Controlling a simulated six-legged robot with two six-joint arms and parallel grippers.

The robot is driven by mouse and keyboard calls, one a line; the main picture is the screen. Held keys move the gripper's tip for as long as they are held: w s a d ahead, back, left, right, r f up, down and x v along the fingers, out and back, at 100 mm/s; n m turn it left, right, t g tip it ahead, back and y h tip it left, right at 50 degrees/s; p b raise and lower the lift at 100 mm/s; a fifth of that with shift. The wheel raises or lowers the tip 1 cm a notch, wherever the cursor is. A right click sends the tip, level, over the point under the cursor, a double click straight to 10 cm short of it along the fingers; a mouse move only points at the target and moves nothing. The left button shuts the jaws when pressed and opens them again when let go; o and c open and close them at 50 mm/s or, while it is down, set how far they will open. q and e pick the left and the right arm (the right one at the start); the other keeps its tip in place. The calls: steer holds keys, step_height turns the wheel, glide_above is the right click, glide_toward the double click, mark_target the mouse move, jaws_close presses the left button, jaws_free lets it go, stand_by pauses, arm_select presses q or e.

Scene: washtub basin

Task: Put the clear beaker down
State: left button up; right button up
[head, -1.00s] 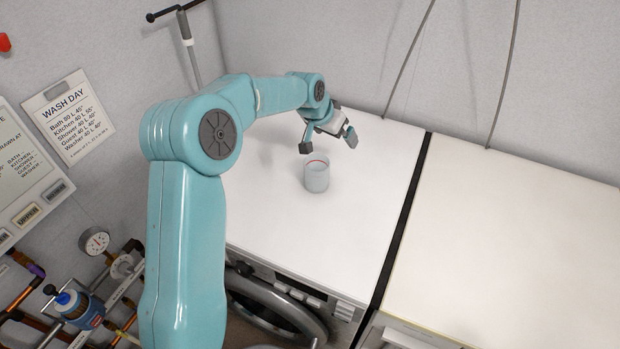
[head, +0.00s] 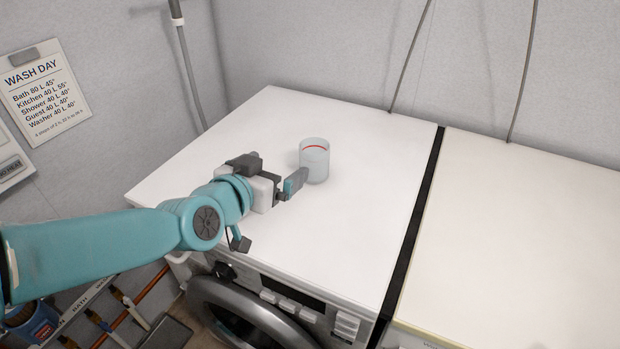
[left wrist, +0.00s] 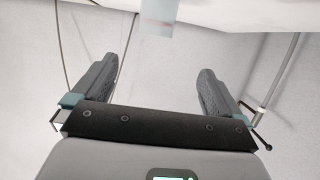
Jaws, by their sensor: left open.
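The clear beaker (head: 315,165), with a red line near its top, stands upright on the white top of the washing machine (head: 270,125). My left gripper (head: 292,184) is open, low over the same top at the beaker's left front side. One finger overlaps or lies close to the beaker's lower left edge; I cannot tell whether it touches. In the left wrist view, both fingers of my left gripper (left wrist: 157,75) are spread with nothing between them. Part of the beaker (left wrist: 158,14) shows beyond them at the top edge. My right gripper is not in view.
A second white top (head: 530,220) lies to the right, past a dark gap (head: 415,235). Grey walls close off the back and left. The machine's top behind and right of the beaker is clear. Pipes and a blue container (head: 38,325) are at lower left.

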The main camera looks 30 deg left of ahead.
arm_select(q)
glide_toward(320, 145)
steer(key=shift+w+a, duration=0.3)
steer(key=shift+w, duration=0.3)
steer(key=x, duration=0.5)
steer(key=shift+w+d+f, duration=0.25)
steer(key=shift+f, duration=0.1)
steer(key=shift+r, duration=0.1)
steer(key=c, duration=1.1)
